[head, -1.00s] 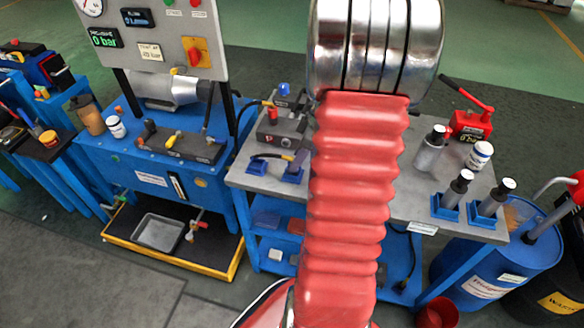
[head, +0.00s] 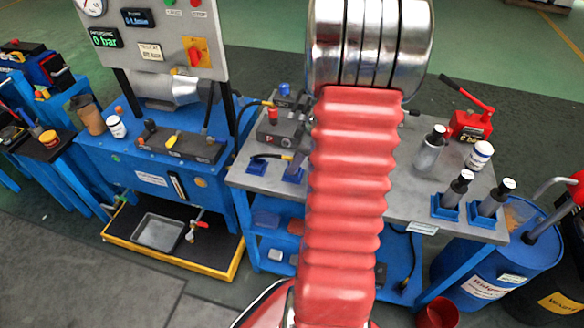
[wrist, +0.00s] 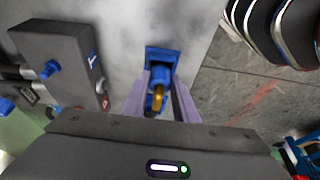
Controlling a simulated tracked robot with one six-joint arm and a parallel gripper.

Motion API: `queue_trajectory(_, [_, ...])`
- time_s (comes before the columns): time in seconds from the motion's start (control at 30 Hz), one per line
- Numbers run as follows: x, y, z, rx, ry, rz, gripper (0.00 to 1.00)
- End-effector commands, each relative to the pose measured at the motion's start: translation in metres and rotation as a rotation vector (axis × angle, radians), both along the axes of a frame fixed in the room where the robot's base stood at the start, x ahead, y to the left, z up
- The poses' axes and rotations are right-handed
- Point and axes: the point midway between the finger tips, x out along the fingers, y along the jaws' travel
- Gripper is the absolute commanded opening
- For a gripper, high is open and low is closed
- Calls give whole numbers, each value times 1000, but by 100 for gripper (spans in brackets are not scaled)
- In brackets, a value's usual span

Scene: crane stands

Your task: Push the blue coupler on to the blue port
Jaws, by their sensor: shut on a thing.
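The blue coupler (wrist: 159,76), with a brass-coloured end, is between the two fingers of my gripper (wrist: 161,86) in the wrist view. My gripper is shut on it, just over a blue holder (wrist: 160,54) on the grey bench top. I cannot tell whether the coupler still touches the holder. The blue port (wrist: 50,68) sticks out of a dark block (wrist: 62,45) marked T, to the left of my gripper and apart from the coupler. In the head view the blue port (head: 284,89) is at the back of the bench; my arm hides most of the gripper.
A red port (head: 272,115) is on the nearer block. Bottles and cylinders, a red hand pump (head: 472,124) and a blue drum (head: 470,262) are at the right.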

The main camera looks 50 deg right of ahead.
Motion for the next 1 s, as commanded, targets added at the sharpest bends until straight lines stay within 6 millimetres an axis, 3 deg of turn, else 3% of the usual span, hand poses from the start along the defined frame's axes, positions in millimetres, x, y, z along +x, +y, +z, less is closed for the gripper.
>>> queue_trajectory(0.17, [0,0,0,0,0,0,1])
queue_trajectory(1.0, [0,0,25,-2,-1,-1,1])
